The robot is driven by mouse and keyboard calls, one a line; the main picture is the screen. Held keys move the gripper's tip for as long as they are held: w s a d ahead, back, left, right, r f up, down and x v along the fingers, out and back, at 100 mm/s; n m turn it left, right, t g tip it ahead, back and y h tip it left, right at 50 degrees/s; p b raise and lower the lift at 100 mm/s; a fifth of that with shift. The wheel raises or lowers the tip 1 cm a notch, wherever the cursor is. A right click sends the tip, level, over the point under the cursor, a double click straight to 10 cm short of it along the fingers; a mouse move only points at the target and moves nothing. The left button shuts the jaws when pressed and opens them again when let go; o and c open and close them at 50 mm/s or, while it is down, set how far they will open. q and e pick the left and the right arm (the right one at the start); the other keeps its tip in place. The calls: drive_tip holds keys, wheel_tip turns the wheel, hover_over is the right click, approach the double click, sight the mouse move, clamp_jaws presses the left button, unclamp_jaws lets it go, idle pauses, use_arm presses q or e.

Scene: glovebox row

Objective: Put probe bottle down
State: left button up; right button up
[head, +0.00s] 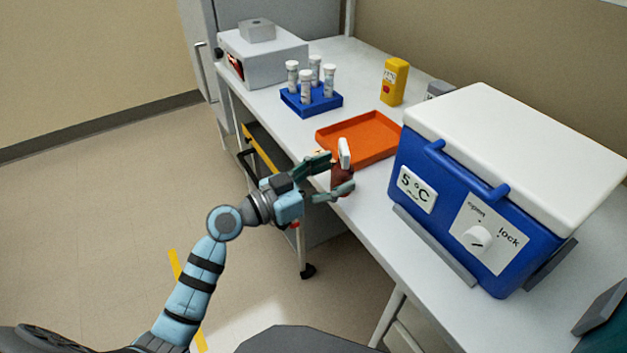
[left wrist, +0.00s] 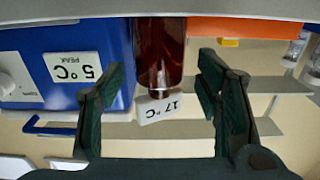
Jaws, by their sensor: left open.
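The probe bottle (head: 343,180) is dark red-brown with a white top piece, near the table's front edge beside the orange tray. In the left wrist view, which is upside down, the bottle (left wrist: 160,52) has a white tag reading 17 °C. Its base appears to meet the pale tabletop, upright. My left gripper (head: 338,174) is open around it. In the left wrist view the dark fingers (left wrist: 163,95) stand on either side of the bottle with gaps. My right gripper is in neither view.
An orange tray (head: 356,155) lies empty behind the bottle. A blue cooler (head: 412,165) with a white lid, marked 5 °C, stands to the right. A blue rack (head: 312,106) of capped tubes, a yellow bottle (head: 394,82) and a grey-white box instrument (head: 270,64) stand farther back.

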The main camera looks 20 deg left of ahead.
use_arm(q)
drive_tip(key=b+v, duration=0.3)
drive_tip(key=v, duration=0.8)
drive_tip(key=shift+s+a, duration=0.2)
drive_tip(key=shift+s, duration=0.05)
